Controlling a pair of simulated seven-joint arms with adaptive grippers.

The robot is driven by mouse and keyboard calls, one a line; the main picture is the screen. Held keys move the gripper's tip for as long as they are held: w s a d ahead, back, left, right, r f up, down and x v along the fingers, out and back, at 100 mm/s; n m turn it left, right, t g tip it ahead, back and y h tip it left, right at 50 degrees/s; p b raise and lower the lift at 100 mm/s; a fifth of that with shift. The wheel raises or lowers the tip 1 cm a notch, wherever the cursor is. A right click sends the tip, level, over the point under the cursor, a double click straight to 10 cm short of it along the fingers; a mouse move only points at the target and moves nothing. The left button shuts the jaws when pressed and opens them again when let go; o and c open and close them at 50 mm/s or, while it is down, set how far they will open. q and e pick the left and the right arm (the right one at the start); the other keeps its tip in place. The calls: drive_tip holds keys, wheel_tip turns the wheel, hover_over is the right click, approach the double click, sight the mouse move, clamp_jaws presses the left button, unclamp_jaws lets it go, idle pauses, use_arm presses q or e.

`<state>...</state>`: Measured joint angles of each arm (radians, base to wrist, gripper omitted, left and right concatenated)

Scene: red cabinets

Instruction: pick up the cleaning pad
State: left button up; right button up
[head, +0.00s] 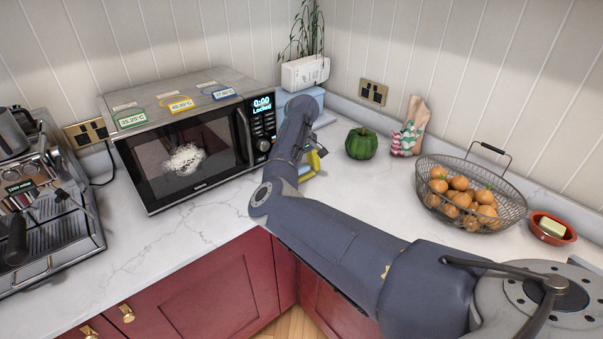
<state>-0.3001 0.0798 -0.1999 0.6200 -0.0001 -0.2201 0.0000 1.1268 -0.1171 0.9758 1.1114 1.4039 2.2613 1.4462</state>
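I cannot surely make out the cleaning pad. A pale yellowish block (552,228) lies in a small red dish (565,238) at the far right; I cannot tell if it is a pad. A yellow thing (314,162) shows beside my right gripper (309,158), near the back corner of the counter. It is mostly hidden, and I cannot tell whether the gripper touches it. My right arm reaches in from the lower right and covers much of this area; the fingers are too small and hidden to read. My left gripper is out of view.
A microwave (190,145) stands left of my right arm, a coffee machine (40,200) at the far left. A light blue box (285,100) is behind the arm. A green pepper (361,143), a patterned bag (410,128) and a wire basket (505,202) of onions stand to the right.

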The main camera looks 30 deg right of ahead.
sight(302, 166)
drive_tip(key=c, duration=0.8)
drive_tip(key=shift+o, duration=0.2)
drive_tip(key=shift+r, duration=0.1)
wheel_tip(302, 166, up, 20)
drive_tip(key=o, duration=0.6)
drive_tip(key=c, duration=0.5)
drive_tip(key=shift+o, duration=0.2)
